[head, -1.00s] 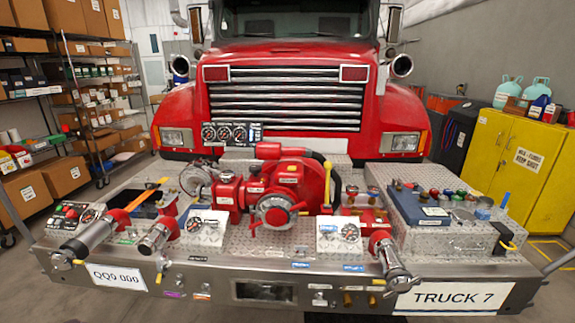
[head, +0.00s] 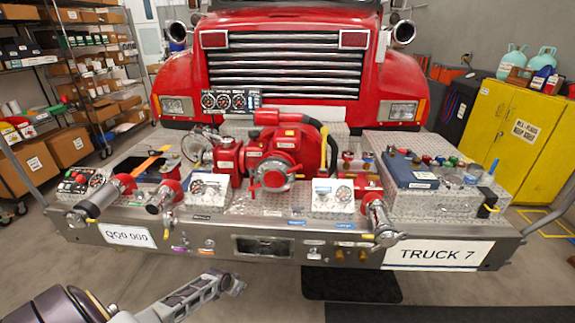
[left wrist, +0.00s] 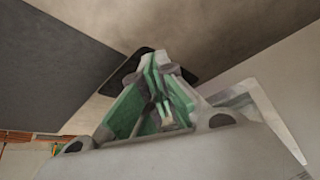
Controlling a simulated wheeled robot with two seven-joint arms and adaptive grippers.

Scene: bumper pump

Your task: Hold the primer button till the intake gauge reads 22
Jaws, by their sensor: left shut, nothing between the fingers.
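My left gripper (head: 232,286) is in the lower left of the head view, in front of and below the bumper, touching nothing there. Its fingers are shut and empty; they also show in the left wrist view (left wrist: 163,95). A control panel (head: 80,183) with red and green buttons and a round gauge (head: 97,181) sits at the bumper's left end. White panels with gauges stand left (head: 198,188) and right (head: 344,193) of the red pump (head: 270,160). A row of gauges (head: 230,101) stands behind. Labels and needles are too small to read, so I cannot tell which is the primer button or intake gauge. My right gripper is out of view.
Capped outlets (head: 103,197), (head: 165,195) and (head: 380,222) stick out over the front of the bumper (head: 330,245). A blue case (head: 410,170) lies on the right deck. Shelves stand left, a yellow cabinet (head: 525,140) right.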

